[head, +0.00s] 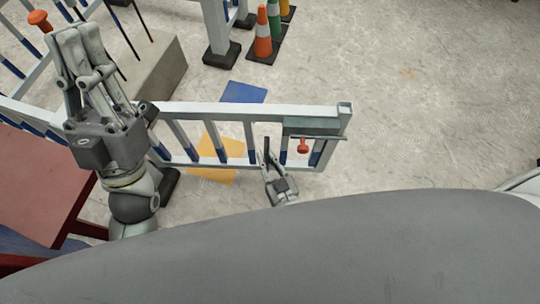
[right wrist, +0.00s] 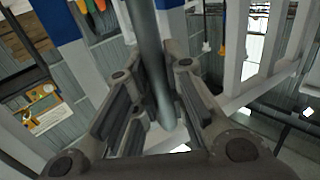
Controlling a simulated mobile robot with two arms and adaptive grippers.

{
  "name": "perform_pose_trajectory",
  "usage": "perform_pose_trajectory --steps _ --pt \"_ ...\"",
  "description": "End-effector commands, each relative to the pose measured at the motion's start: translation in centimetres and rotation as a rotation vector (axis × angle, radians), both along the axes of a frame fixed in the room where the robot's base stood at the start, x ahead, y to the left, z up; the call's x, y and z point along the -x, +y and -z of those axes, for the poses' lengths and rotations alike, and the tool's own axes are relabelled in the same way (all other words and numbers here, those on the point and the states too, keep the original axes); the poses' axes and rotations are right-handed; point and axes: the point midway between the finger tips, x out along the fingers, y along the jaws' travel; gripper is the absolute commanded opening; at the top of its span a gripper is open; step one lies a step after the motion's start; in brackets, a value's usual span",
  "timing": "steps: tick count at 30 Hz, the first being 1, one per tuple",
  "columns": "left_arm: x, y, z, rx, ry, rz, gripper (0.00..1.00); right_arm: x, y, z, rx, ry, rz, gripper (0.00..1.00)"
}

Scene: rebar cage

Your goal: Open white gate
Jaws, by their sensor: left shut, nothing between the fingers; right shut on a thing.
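The white gate (head: 240,108) has a flat top rail and upright bars with blue lower parts. A grey-green latch plate (head: 315,125) and a red knob (head: 303,147) are at its right end. My right gripper (head: 266,147) is at the near side of the gate, left of the knob. In the right wrist view its fingers are shut on a grey round bar (right wrist: 150,50), which passes between them. I cannot tell exactly which part of the gate this bar is. My left gripper (head: 68,32) is shut and empty, raised at the upper left, its fingers pointing up.
Traffic cones (head: 263,38) stand behind the gate near a white post (head: 216,30). A grey block (head: 155,70) is at the upper left and a dark red table (head: 35,185) at the left. A blue floor square (head: 243,92) lies behind the gate. Floor at right is clear.

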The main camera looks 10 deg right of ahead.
Motion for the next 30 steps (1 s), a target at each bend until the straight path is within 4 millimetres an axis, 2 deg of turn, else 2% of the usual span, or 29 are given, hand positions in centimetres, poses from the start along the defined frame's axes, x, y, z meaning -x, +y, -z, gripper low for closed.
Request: perform_pose_trajectory --steps 10,11,16,30 --pt "-0.03 0.00 -0.01 -0.001 0.002 -0.001 0.00 -0.01 -0.42 0.01 0.002 -0.001 0.005 0.00" --pt "-0.02 0.00 -0.01 -0.001 0.002 -0.001 0.00 0.00 -0.43 0.01 0.002 -0.001 0.005 0.15" --pt "0.00 0.02 -0.03 0.000 0.000 -0.001 0.00 0.00 -0.31 0.02 0.002 -0.001 0.004 0.35" --pt "0.00 -0.01 0.07 0.001 0.002 0.000 0.00 0.06 -0.10 -0.61 0.001 0.000 0.001 0.35"
